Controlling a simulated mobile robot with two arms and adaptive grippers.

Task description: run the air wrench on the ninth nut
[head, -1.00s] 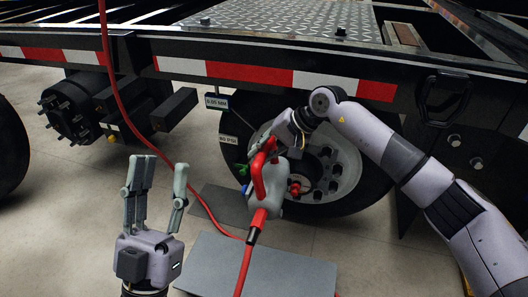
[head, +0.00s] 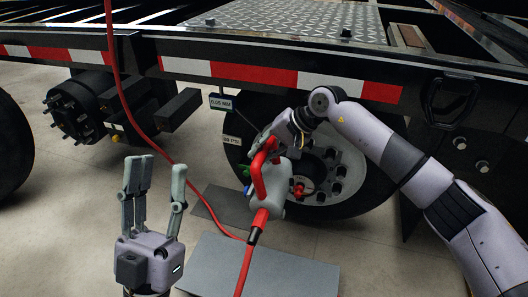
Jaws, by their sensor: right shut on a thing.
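The air wrench (head: 275,190), grey with a red handle, is held in front of the wheel (head: 340,170) in the head view. My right gripper (head: 275,148) is shut on the wrench; its fingers are mostly hidden behind the handle. A red part (head: 299,189) shows at the wrench's right side, over the wheel's hub area. Several dark nuts (head: 352,157) ring the light wheel disc. I cannot tell whether the wrench touches a nut, as its body hides part of the wheel. My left gripper (head: 158,190) is open and empty, fingers up, at the lower left.
A red hose (head: 124,100) hangs from above and runs to the wrench. Grey plates (head: 262,265) lie on the floor below it. The trailer's striped side rail (head: 255,75) crosses above the wheel. A bare hub with studs (head: 75,115) is at the left.

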